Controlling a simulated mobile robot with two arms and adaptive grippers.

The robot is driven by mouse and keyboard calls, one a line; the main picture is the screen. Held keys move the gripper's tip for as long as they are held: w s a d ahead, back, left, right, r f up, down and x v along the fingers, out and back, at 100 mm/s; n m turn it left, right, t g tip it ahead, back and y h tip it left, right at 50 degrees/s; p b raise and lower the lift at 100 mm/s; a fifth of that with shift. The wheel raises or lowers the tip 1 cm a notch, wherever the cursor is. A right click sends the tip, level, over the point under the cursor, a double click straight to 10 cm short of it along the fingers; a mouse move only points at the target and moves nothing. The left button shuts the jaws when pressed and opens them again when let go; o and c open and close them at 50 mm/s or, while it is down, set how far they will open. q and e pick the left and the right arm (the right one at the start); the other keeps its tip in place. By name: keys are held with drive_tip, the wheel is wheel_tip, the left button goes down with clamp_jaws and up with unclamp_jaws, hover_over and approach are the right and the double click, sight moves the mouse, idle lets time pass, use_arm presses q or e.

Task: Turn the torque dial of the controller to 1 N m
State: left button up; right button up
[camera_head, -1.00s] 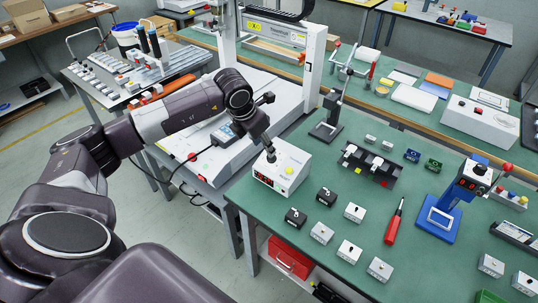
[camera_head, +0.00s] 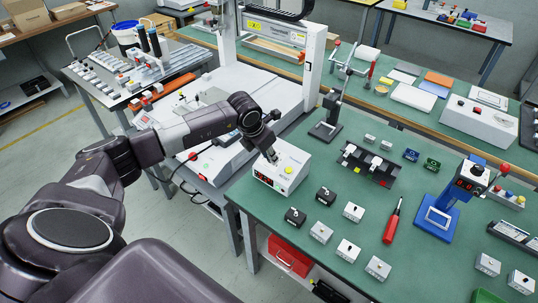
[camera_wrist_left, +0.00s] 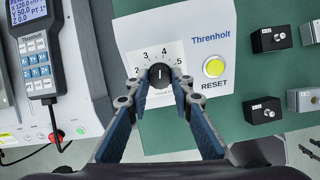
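The controller (camera_head: 291,181) is a white box with a red display on its front, at the near left of the green table. In the left wrist view its top shows a black torque dial (camera_wrist_left: 160,77) with a light pointer mark, a printed scale with 2, 3, 4 and 5 legible, and a yellow RESET button (camera_wrist_left: 214,67). The lower end of the scale is hidden or unclear. My left gripper (camera_head: 273,159) is over the controller's top. In the wrist view its fingertips (camera_wrist_left: 158,88) stand apart on either side of the dial, with gaps visible. My right gripper is in neither view.
A handheld pendant (camera_wrist_left: 35,62) lies left of the controller. Small black and white boxes (camera_head: 326,196) stand to its right, with a red screwdriver (camera_head: 393,222) beyond. A metal stand (camera_head: 326,131) rises behind it. Green table is clear between these.

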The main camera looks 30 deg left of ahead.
use_arm(q)
clamp_jaws()
